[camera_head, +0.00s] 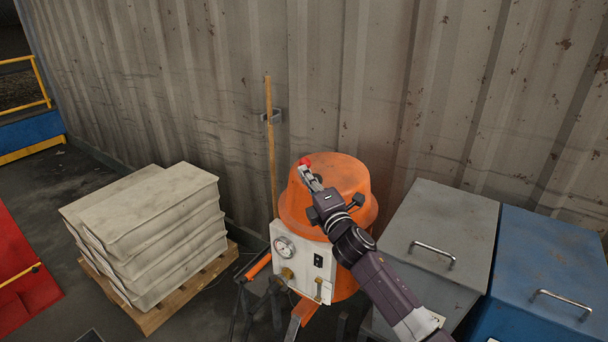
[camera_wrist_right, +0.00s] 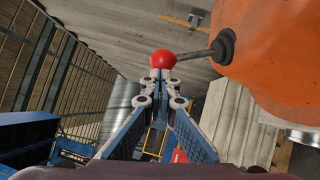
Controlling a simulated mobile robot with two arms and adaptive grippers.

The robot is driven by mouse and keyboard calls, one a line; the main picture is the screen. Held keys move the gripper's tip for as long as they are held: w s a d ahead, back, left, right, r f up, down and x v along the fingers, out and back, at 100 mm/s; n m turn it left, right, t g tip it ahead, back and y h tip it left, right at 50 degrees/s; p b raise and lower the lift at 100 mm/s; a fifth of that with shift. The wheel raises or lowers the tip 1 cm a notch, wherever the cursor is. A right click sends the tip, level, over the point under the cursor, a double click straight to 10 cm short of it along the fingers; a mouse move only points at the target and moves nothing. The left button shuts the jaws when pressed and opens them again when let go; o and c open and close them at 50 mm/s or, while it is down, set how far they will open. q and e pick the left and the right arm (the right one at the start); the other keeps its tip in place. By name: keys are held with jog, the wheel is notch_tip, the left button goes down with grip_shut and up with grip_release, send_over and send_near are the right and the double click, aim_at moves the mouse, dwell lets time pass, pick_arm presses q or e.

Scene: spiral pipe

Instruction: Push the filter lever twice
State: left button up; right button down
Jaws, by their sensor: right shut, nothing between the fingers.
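The filter lever is a thin metal rod with a red ball knob (camera_head: 305,161) on top of an orange filter machine (camera_head: 349,176). In the right wrist view, the red knob (camera_wrist_right: 163,59) lies right at my fingertips, with its rod (camera_wrist_right: 192,54) running right to a dark boot on the orange body (camera_wrist_right: 275,50). My right gripper (camera_head: 306,169) is shut and empty, with its tips at the knob; it also shows in the wrist view (camera_wrist_right: 160,73). The tips appear to touch the knob, but a small gap cannot be ruled out. My left gripper is not in view.
A grey bin (camera_head: 440,223) and a blue bin (camera_head: 545,262) stand right of the machine. Stacked sacks (camera_head: 155,225) sit on a pallet (camera_head: 150,318) at left. A corrugated wall (camera_head: 400,90) stands close behind, with a yellow pole (camera_head: 270,140) before it.

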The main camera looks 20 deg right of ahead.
jog(key=shift+w+d+r+m+g+h+p, duration=0.15)
jog(key=shift+d+r+m+g+p, duration=0.15)
jog(key=shift+p, duration=0.45)
jog(key=shift+w+d+r+m+g+h+p, duration=0.15)
jog(key=shift+r+m+p, duration=0.15)
jog(key=shift+p, duration=0.45)
jog(key=shift+w+d+r+m+g+p, duration=0.2)
jog(key=shift+r+p, duration=0.2)
jog(key=shift+p, duration=0.35)
jog(key=shift+w+d+p, duration=0.1)
jog(key=shift+p, duration=0.25)
jog(key=shift+w+d+r, duration=0.35)
jog(key=shift+w+d, duration=0.2)
jog(key=shift+d, duration=0.15)
jog(key=shift+w+d+r, duration=0.3)
jog(key=shift+w+d, duration=0.2)
jog(key=shift+d, duration=0.15)
